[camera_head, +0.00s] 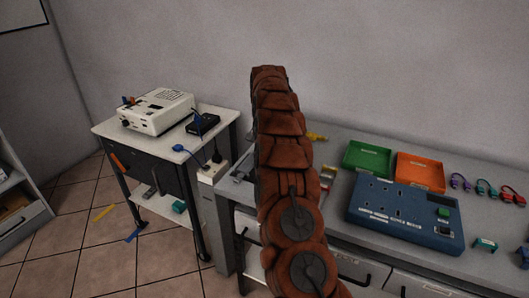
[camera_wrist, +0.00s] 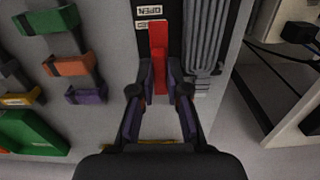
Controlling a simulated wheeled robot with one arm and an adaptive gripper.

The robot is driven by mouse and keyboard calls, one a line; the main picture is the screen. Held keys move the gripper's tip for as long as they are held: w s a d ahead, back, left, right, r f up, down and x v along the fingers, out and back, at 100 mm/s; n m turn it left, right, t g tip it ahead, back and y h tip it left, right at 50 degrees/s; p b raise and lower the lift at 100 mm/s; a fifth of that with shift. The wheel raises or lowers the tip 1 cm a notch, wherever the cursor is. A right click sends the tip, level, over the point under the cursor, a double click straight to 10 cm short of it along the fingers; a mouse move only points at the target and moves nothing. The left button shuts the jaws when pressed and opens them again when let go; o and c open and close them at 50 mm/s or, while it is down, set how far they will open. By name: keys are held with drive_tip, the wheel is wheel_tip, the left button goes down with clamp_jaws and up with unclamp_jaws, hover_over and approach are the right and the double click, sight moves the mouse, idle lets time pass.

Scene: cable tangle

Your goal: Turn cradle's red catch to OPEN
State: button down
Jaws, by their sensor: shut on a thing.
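In the wrist view the red catch (camera_wrist: 158,45) is a long narrow bar on the dark cradle (camera_wrist: 176,12). It points toward the top of the picture. A white OPEN label (camera_wrist: 148,10), upside down here, lies beside its far end, with a second pale label (camera_wrist: 146,25) just below. My gripper (camera_wrist: 160,77) has its two fingers on either side of the catch's near part and is shut on it. The fingers hide part of the catch's sides and near end. In the head view my arm hides the gripper and the catch.
Grey ribbed cables (camera_wrist: 207,35) run close right of the catch. Coloured clips, including an orange one (camera_wrist: 68,65), lie left. In the head view a blue socket panel (camera_head: 385,225), green tray (camera_head: 367,172) and orange tray (camera_head: 420,184) occupy the bench. A white device (camera_head: 157,122) stands on the left table.

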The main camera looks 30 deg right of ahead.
drive_tip(key=c, duration=1.2)
unclamp_jaws()
drive_tip(key=shift+o, duration=0.2)
drive_tip(key=shift+d+r, duration=0.1)
drive_tip(key=shift+r, duration=3.65)
